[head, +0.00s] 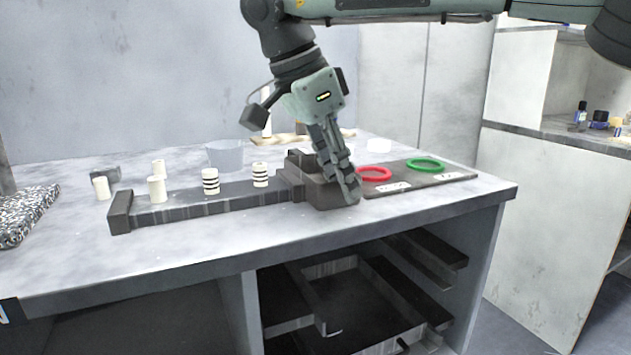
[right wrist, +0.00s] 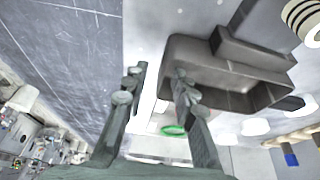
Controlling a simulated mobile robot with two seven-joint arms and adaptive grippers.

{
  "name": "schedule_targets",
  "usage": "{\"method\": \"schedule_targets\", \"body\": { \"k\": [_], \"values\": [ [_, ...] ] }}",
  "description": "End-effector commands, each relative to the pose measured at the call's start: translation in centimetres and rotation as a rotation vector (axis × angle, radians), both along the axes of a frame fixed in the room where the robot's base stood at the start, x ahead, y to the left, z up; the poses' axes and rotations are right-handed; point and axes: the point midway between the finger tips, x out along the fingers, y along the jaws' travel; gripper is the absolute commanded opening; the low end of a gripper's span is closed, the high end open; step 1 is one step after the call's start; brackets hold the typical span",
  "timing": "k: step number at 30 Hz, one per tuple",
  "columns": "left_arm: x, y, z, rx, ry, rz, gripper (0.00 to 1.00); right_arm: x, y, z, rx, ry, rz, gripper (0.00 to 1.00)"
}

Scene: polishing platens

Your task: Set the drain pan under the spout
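A dark grey-brown open box, which looks like the drain pan (head: 330,192), sits on the worktop at the right end of a long dark rail (head: 215,204). It also shows in the right wrist view (right wrist: 190,52). My right gripper (head: 345,185) points down at the pan's right side. In the right wrist view my right gripper (right wrist: 155,85) has its fingers apart, with one finger over the pan and the other outside its near wall. Contact cannot be told. A dark stepped block (head: 299,160) stands at the pan's back; I cannot tell whether it is the spout. My left gripper is out of view.
A red ring (head: 374,174) and a green ring (head: 425,164) lie on a dark board (head: 455,177) right of the pan. White and striped cylinders (head: 210,182) stand along the rail. A clear tub (head: 225,154) is behind. The front worktop (head: 190,243) is clear.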

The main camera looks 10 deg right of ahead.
Motion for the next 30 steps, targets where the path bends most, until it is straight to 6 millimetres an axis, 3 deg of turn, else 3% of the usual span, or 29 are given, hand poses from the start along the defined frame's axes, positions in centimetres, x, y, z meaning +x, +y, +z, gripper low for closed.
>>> {"method": "schedule_targets", "body": {
  "k": [9,15,30],
  "values": [
    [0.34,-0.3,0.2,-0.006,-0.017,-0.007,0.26,0.08,-0.2,-0.6,0.001,0.0,0.001,0.26],
    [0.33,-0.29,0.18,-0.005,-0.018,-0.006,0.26,0.07,-0.19,-0.6,0.001,0.0,0.001,0.01],
    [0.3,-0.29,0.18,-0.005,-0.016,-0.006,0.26,0.08,-0.19,-0.47,0.001,-0.002,0.001,0.0]
  ]
}}
